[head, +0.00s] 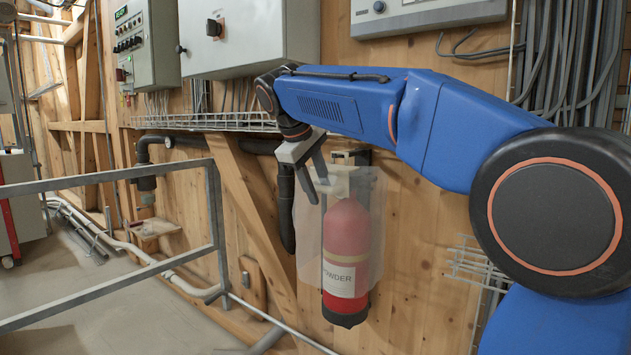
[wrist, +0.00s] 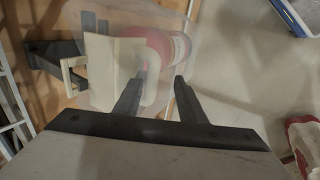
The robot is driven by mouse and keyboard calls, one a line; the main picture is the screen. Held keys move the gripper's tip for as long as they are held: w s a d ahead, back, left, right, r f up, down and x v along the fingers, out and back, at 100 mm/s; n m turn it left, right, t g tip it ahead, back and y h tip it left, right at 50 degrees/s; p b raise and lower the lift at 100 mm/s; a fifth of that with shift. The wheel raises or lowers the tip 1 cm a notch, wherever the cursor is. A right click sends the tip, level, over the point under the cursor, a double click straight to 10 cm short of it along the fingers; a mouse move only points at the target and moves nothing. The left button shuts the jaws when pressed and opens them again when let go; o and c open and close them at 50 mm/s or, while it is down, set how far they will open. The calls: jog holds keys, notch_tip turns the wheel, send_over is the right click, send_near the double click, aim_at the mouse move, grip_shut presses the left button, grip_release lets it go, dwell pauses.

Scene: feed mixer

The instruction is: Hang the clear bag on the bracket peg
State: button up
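The clear bag (head: 308,240) hangs upright in front of a red fire extinguisher, which shows through it. Its cream top piece (wrist: 112,72) has a loop at each side in the wrist view. The dark bracket (head: 350,157) is on the wood wall behind the bag's top; it also shows at the left of the wrist view (wrist: 50,55). The left loop overlaps the bracket's end; I cannot tell whether it sits on the peg. My gripper (head: 317,182) is at the bag's upper left, its fingers apart. In the wrist view its fingertips (wrist: 161,76) are either side of the right loop.
The red extinguisher (head: 346,295) shows below the bag. A wire tray (head: 215,121) and black pipe run along the wall to the left. A grey rail (head: 110,175) stands at left. Wire mesh (head: 478,265) is at the right, with electrical cabinets (head: 250,38) above.

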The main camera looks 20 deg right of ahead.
jog(key=v, duration=1.7)
jog(key=s+d+f+m+y, duration=0.1)
jog(key=s+d+f, duration=0.3)
jog(key=s+f, duration=0.5)
jog(key=s+d+f+m+t+y, duration=0.1)
jog(key=s+d+f+m, duration=0.3)
jog(key=s+f, duration=0.6)
jog(key=s+d+f+m+y, duration=0.2)
jog(key=s+f, duration=0.8)
jog(key=f, duration=1.6)
jog(key=shift+d+f+y, duration=0.3)
jog(key=shift+d+f, duration=0.1)
jog(key=shift+d, duration=0.75)
jog(key=shift+s, duration=0.1)
